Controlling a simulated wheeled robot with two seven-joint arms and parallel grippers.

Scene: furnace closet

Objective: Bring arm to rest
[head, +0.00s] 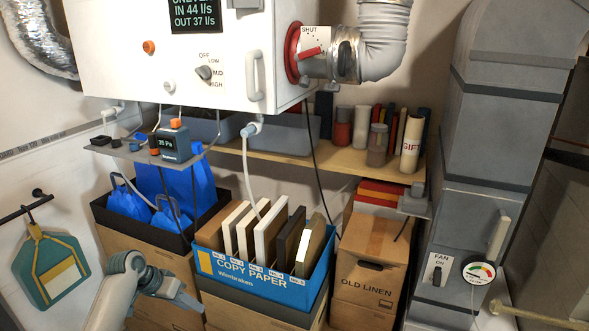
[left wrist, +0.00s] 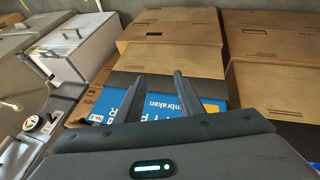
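My left arm comes in at the bottom left of the head view. Its gripper (head: 188,299) is in front of the cardboard boxes, below and left of the blue copy paper box (head: 262,282). In the left wrist view the two dark fingers of this gripper (left wrist: 158,88) stand apart with nothing between them. The blue box (left wrist: 205,106) shows behind them, partly hidden. My right gripper is in neither view.
A white furnace unit (head: 130,60) hangs above a wooden shelf (head: 340,160). A grey duct (head: 495,130) with a fan switch and gauge stands at right. An old linen box (head: 370,270) is beside the blue box. A teal dustpan-like item (head: 38,262) hangs at left.

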